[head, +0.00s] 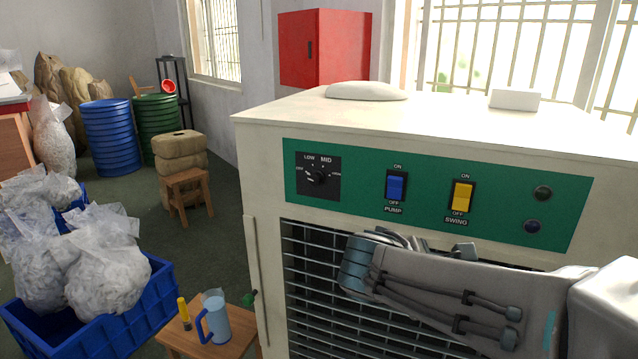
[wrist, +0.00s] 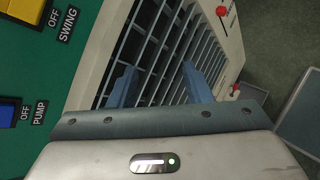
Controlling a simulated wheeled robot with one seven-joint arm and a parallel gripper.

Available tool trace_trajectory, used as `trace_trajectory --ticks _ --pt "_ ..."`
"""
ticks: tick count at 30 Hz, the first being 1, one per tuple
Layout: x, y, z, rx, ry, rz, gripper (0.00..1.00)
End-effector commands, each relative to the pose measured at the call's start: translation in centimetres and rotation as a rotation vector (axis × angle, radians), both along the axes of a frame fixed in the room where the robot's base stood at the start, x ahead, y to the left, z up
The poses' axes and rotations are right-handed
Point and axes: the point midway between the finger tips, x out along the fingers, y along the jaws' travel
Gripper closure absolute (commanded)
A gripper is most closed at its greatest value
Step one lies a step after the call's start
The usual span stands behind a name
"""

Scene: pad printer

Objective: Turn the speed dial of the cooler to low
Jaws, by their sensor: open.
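The cooler (head: 262,180) is a cream cabinet with a green control panel (head: 430,190). Its speed dial (head: 318,177) is a black knob on a black plate at the panel's left, with LOW and MID printed above. A white mark on the knob appears to point left, toward the first label, too small to read surely. My gripper (head: 365,262) is below and right of the dial, in front of the grille, touching no control. In the wrist view my gripper (wrist: 160,85) shows two blue-grey fingers apart with nothing between them. The dial is outside the wrist view.
A blue pump switch (head: 396,187) and a yellow swing switch (head: 462,196) sit right of the dial. The grille (head: 310,270) lies below the panel. A small wooden stool with a blue jug (head: 215,318) stands at the cooler's left. The space before the dial looks clear.

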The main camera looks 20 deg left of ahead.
Motion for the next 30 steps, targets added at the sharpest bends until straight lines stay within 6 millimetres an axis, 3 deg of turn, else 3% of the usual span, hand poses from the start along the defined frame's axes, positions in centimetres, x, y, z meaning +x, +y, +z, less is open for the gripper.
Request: trace_trajectory --ticks 1,6,9,12,16,20,26,30 --pt "0.2 3.2 0.9 -0.085 -0.031 0.104 0.55" --pt "-0.5 13.2 4.7 -0.377 -0.181 0.409 0.55" --pt "-2.1 18.4 6.7 -0.515 -0.277 0.54 0.55" --pt "-4.0 22.3 8.2 -0.617 -0.36 0.629 0.55" --pt "-5.7 25.3 9.3 -0.693 -0.429 0.691 0.55" --pt "-5.8 26.2 9.8 -0.717 -0.452 0.707 0.55" --pt "-2.8 26.3 9.9 -0.721 -0.451 0.705 0.55" --pt "0.3 26.4 9.9 -0.719 -0.451 0.704 0.55"
